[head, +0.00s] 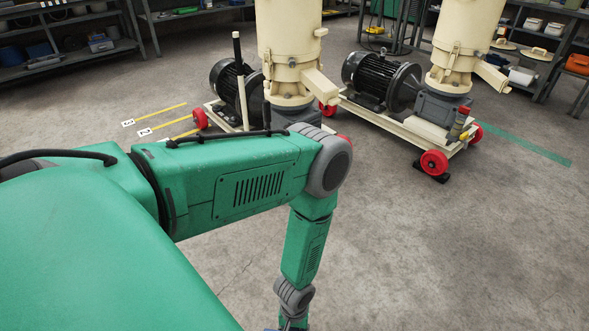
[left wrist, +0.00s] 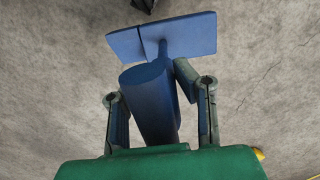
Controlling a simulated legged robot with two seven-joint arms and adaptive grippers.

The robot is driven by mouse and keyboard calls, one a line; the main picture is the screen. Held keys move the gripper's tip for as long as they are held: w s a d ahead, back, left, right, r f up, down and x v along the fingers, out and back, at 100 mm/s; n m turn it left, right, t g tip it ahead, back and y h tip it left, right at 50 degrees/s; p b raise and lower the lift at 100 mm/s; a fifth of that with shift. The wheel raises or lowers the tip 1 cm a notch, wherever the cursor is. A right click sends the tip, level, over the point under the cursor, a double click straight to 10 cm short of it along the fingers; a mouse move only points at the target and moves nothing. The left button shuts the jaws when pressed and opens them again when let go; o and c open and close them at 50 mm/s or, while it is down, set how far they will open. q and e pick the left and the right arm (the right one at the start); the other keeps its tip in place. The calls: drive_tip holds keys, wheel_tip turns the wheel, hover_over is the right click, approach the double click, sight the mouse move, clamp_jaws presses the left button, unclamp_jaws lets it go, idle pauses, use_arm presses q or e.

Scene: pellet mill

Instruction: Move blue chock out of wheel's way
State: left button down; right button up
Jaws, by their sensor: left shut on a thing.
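The blue chock (left wrist: 180,38) fills the middle of the left wrist view, with a flat two-part plate at its far end and a thick blue bar toward me. My left gripper (left wrist: 158,92) has a finger on each side of the bar and is shut on it. In the head view my left arm reaches down to the bottom edge, where the gripper and chock are mostly cut off. Red wheels carry the cream pellet mills; the front right wheel (head: 434,163) has a black block (head: 432,176) at its foot. My right gripper is not in view.
Two cream mills, left (head: 286,50) and right (head: 462,50), stand on wheeled frames at the back. A green floor line (head: 530,148) lies right, yellow strips (head: 160,110) left. Shelves line the back. Concrete floor in front is clear. My arm hides part of the left mill's frame.

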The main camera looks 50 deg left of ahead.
use_arm(q)
drive_tip(key=shift+f+b, duration=2.85)
drive_tip(key=shift+f, duration=0.5)
drive_tip(key=shift+f+b, duration=0.4)
drive_tip(key=shift+f, duration=0.05)
drive_tip(key=shift+f+b, duration=0.6)
drive_tip(key=shift+f, duration=0.25)
drive_tip(key=shift+f+b, duration=0.45)
drive_tip(key=shift+b, duration=0.15)
drive_tip(key=shift+f, duration=0.15)
